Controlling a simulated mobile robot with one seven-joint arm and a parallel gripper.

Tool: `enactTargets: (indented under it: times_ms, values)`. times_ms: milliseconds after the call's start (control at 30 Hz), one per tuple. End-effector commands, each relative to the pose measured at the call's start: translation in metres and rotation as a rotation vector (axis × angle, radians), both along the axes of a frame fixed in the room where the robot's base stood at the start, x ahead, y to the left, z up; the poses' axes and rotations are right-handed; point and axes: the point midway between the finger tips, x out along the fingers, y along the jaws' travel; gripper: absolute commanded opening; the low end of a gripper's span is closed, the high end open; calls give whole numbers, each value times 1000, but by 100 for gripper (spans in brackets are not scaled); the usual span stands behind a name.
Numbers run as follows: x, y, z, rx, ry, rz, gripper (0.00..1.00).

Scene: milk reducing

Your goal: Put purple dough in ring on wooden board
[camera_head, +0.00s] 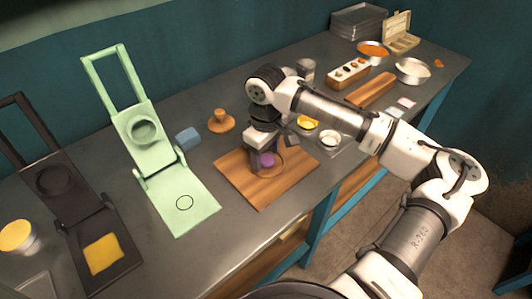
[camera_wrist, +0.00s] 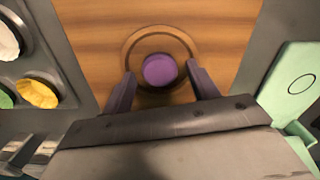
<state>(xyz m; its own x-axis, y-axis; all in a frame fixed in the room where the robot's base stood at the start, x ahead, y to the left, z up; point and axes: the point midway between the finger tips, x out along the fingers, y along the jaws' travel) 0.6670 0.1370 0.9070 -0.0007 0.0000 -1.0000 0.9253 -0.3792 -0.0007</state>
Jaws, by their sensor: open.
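The purple dough (camera_wrist: 160,70) is a small round lump lying inside the ring (camera_wrist: 133,47) on the wooden board, as the wrist view shows. The ring looks like a thin brown circle wider than the dough. The wooden board (camera_head: 285,192) lies on the table in the middle of the head view, where the dough (camera_head: 267,160) also shows. My gripper (camera_wrist: 161,84) is open just above the board. Its two fingers stand apart at either side of the dough, with gaps between them and it. My gripper hides part of the board in the head view.
A light green press (camera_head: 190,205) stands open left of the board, with a black press (camera_head: 65,205) farther left. A blue block (camera_head: 187,138) and a wooden stamp (camera_head: 221,122) sit behind the board. A tray with bowls (camera_head: 330,138) is close on its right.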

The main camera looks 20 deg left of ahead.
Motion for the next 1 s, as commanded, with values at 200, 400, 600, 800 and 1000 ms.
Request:
enactTargets:
  times_ms: [200, 400, 600, 800, 1000]
  values:
    - [1, 1, 34, 3, -3, -1, 60]
    - [1, 1, 78, 1, -3, 0, 60]
    - [1, 1, 109, 1, -2, 0, 60]
    - [0, 0, 120, 0, 0, 0, 60]
    - [0, 0, 121, 0, 0, 0, 60]
